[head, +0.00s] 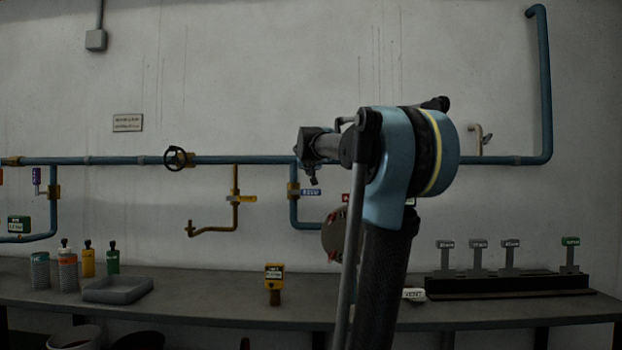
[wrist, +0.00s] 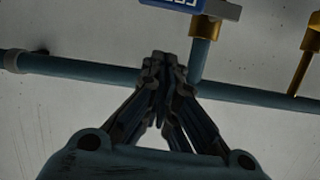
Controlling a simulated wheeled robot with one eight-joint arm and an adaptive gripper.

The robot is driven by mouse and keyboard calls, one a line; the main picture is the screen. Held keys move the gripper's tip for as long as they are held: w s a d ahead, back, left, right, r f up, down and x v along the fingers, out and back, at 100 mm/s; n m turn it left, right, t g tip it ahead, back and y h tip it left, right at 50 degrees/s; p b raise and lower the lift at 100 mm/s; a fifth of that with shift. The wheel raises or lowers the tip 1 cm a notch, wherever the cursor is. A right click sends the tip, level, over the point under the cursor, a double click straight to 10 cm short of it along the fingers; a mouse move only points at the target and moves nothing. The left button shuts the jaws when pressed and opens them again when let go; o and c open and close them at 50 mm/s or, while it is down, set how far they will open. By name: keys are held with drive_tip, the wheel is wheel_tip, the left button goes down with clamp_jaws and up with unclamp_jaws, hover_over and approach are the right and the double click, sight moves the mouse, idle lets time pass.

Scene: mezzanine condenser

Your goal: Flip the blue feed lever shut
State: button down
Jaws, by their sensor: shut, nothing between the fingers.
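The blue feed lever (head: 311,192) carries a label and sticks out sideways to the right from a brass valve (head: 293,190) on a short vertical branch of the blue pipe. In the wrist view the scene is upside down, and the lever (wrist: 205,8) shows at the top edge, partly cut off, with its brass valve (wrist: 205,27) beside it. My gripper (wrist: 160,60) is shut and empty. Its fingertips appear in front of the main blue pipe, just off the lever and apart from it in the picture. In the head view my arm largely hides the fingers.
The main blue pipe (head: 240,160) runs along the wall. A yellow lever (head: 245,198) on a brass branch lies left of the blue one. A dark round handwheel (head: 175,158) is farther left. A round flange (head: 333,236) sits below right. The bench (head: 200,300) holds bottles and a tray.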

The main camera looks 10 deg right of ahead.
drive_tip(key=shift+v, duration=2.3)
drive_tip(key=shift+f, duration=0.1)
